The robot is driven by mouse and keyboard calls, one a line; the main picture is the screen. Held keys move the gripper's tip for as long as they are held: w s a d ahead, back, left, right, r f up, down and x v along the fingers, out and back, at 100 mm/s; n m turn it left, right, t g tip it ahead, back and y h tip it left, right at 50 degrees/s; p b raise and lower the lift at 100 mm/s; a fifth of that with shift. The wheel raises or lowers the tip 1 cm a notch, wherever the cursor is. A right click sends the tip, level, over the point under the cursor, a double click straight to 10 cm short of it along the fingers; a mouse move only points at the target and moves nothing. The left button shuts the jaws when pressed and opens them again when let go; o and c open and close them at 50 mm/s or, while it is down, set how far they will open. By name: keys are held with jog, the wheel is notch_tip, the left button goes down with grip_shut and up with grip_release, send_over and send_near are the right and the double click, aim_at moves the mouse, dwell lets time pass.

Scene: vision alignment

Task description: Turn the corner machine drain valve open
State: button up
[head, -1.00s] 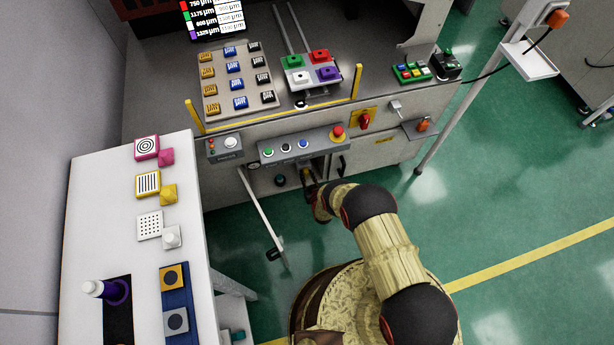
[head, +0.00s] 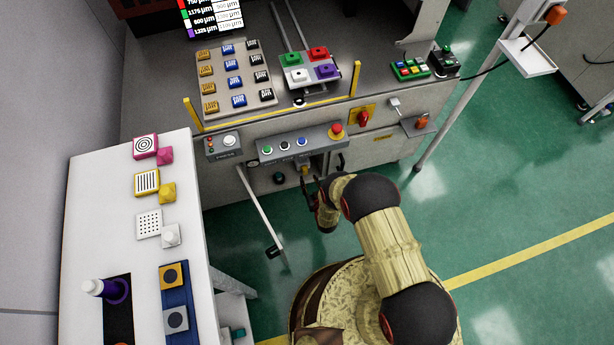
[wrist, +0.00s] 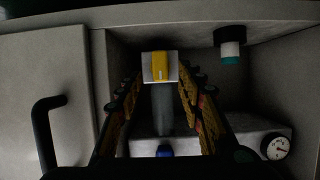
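The drain valve (wrist: 160,67) shows in the wrist view as a yellow handle on a pale block, above a grey vertical pipe (wrist: 163,108). The handle's long side is upright in that picture, in line with the pipe. My gripper (wrist: 158,88) is open, with one finger on each side of the pipe and valve in the picture and nothing between them. A gap seems to remain between the fingertips and the handle. In the head view my gripper (head: 310,188) is in front of the machine's low recess, and the yellow valve (head: 305,170) is small and partly shaded.
A pressure gauge (wrist: 275,146) sits low right in the wrist view, and a black and teal fitting (wrist: 230,45) hangs upper right. A door with a black handle (wrist: 48,130) is at left. A button panel (head: 292,145) overhangs the recess.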

jog(key=v, duration=0.6)
dwell(0.4)
